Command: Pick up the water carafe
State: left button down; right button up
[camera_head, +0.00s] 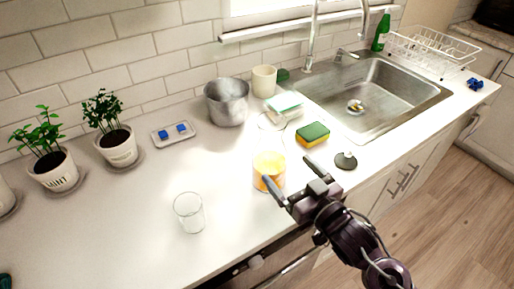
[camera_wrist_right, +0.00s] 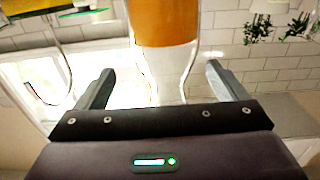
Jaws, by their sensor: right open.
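The water carafe (camera_head: 268,168) stands on the counter near its front edge, with orange contents low down and a clear glass upper part. My right gripper (camera_head: 293,176) is open and empty at its front right side, and one finger overlaps the orange part in the head view. In the right wrist view, which looks upside down, the carafe (camera_wrist_right: 165,22) shows ahead of the open right gripper (camera_wrist_right: 160,85), its clear part between the fingers. Contact cannot be told. My left gripper is not in view.
An empty glass (camera_head: 189,212) stands left of the carafe. A sponge (camera_head: 312,134), a dark round stopper (camera_head: 346,161), a metal pot (camera_head: 228,103) and a cream cup (camera_head: 264,80) are around it. The sink (camera_head: 395,95) is at right.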

aim_at(280, 161)
jog(key=shift+w+a+r, duration=0.2)
jog(key=shift+w+a, duration=0.05)
jog(key=shift+w+a+r, duration=0.1)
jog(key=shift+w+a, duration=0.1)
jog(key=shift+w, duration=0.05)
jog(key=shift+w+a+r+p, duration=0.25)
jog(key=shift+w+a+p, duration=0.5)
jog(key=shift+w+a, duration=0.1)
jog(key=p+x, duration=0.1)
jog(key=x, duration=0.2)
jog(key=shift+w+a+f, duration=0.15)
jog(key=shift+a, duration=0.15)
jog(key=shift+w+a+f, duration=0.1)
jog(key=shift+w, duration=0.05)
jog(key=c, duration=1.6)
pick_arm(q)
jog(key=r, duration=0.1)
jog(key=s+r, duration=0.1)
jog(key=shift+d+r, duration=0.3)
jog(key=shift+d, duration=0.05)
pick_arm(e)
jog(key=shift+r, duration=0.2)
jog(key=shift+c, duration=0.7)
jog(key=shift+r, duration=0.15)
